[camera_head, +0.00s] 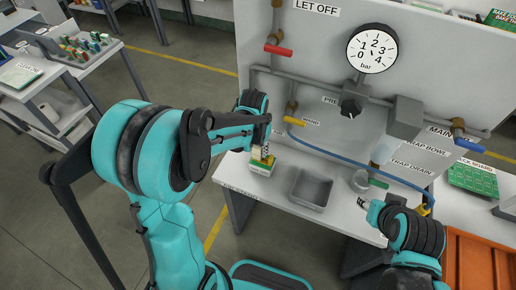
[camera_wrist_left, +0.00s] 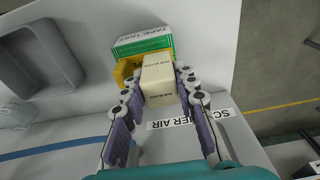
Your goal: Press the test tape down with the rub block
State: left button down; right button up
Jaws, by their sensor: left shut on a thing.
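My left gripper (camera_wrist_left: 160,97) is shut on the cream rub block (camera_wrist_left: 158,78), which has small print on its face. In the left wrist view, a green and white piece (camera_wrist_left: 145,42) lettered TAPE TEST lies just beyond the block, with a yellow part (camera_wrist_left: 127,70) beside it. In the head view, the left gripper (camera_head: 264,150) is over the green and yellow test piece (camera_head: 261,168) at the bench's left end. I cannot tell whether the block touches it, and no strip of tape is clear. My right gripper (camera_head: 364,203) is small at the bench's front right; its fingers are unclear.
A grey open tray (camera_head: 311,190) stands to the right of the test piece. A small cup (camera_head: 360,181) and a green handle (camera_head: 378,183) are near my right gripper. Behind rise a panel with pipes, a gauge (camera_head: 372,48) and a blue hose (camera_head: 345,158).

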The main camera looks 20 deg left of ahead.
pick_arm(q)
jog(key=shift+s+f+b, duration=0.1)
jog(key=shift+f+b, duration=0.45)
dwell(1.4)
jog(key=shift+r+p, duration=0.65)
jog(key=shift+r, duration=0.15)
jog(key=shift+r+p, duration=2)
jog(key=shift+r, duration=0.75)
jog(key=shift+f, duration=0.1)
jog(key=shift+f+b, duration=2.5)
jog(key=shift+f, duration=0.45)
jog(key=shift+f+b, duration=0.5)
jog(key=shift+b, duration=0.05)
